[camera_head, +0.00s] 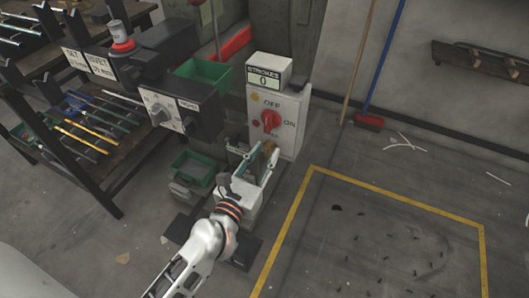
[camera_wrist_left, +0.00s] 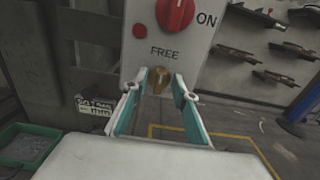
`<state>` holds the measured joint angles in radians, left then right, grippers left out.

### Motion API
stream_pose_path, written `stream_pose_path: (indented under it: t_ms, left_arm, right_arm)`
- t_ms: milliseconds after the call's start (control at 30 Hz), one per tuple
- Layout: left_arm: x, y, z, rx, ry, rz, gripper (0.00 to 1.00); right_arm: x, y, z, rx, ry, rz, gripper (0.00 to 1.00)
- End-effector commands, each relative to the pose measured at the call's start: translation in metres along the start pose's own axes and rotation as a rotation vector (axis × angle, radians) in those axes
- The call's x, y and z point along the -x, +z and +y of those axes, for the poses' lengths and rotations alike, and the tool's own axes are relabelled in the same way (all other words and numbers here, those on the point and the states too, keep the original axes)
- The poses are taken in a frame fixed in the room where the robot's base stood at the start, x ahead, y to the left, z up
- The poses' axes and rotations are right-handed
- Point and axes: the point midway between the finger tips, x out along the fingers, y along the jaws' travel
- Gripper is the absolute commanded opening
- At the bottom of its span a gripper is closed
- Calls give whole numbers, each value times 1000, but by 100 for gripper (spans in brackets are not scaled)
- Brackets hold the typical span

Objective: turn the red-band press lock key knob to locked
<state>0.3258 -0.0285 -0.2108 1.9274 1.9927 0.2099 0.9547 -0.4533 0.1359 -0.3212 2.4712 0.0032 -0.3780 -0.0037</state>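A white press control box (camera_head: 293,112) carries a red rotary knob (camera_head: 270,119) with OFF and ON labels. The wrist view also shows this red knob (camera_wrist_left: 175,13), and below it the word FREE and a small brass key knob (camera_wrist_left: 159,80). My left gripper (camera_head: 260,158) is in front of the lower part of the box. In the wrist view its two teal-lined fingers (camera_wrist_left: 158,103) are apart, with the brass knob seen between their tips. Whether they touch it cannot be told. My right gripper is not in view.
A dark control box with a grey knob (camera_head: 158,110) stands to the left, beside a green bin (camera_head: 203,72). A counter reading STROKES 0 (camera_head: 268,73) sits on top of the white box. Open floor with a yellow outline (camera_head: 400,202) lies to the right.

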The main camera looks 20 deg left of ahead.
Motion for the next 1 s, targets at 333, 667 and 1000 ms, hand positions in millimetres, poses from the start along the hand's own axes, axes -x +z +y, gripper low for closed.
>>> stream_pose_path:
  t_ms: [333,667,1000]
  left_arm:
    - [-6,-1,0,-1,0,2,28]
    - [-6,-1,0,-2,0,1,0]
    - [-6,1,0,-92,0,-1,0]
  right_arm:
    - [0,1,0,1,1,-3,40]
    - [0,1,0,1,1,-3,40]
    - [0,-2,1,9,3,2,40]
